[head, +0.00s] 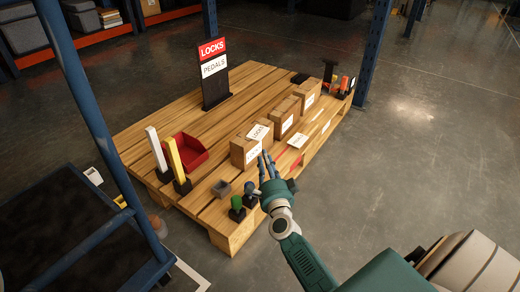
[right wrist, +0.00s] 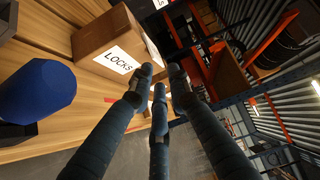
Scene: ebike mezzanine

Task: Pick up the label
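Several white labels are in view. A LOCKS label (head: 258,132) lies on top of the nearest cardboard box (head: 240,151), and another label (head: 254,153) is on that box's front. A white label (head: 298,140) lies flat on the pallet to the right. My right gripper (head: 266,164) is at the pallet's front edge, just in front of the nearest box. In the right wrist view its fingers (right wrist: 160,76) are slightly apart with nothing visible between them, and a LOCKS label (right wrist: 120,61) on the box is just left of them. My left gripper is not in view.
The wooden pallet (head: 205,208) also holds a red bin (head: 187,153), a LOCKS/PEDALS sign (head: 214,75), more boxes (head: 285,116) and green and blue knobbed items (head: 237,206). Blue rack posts (head: 373,50) stand behind and at left. The floor at right is clear.

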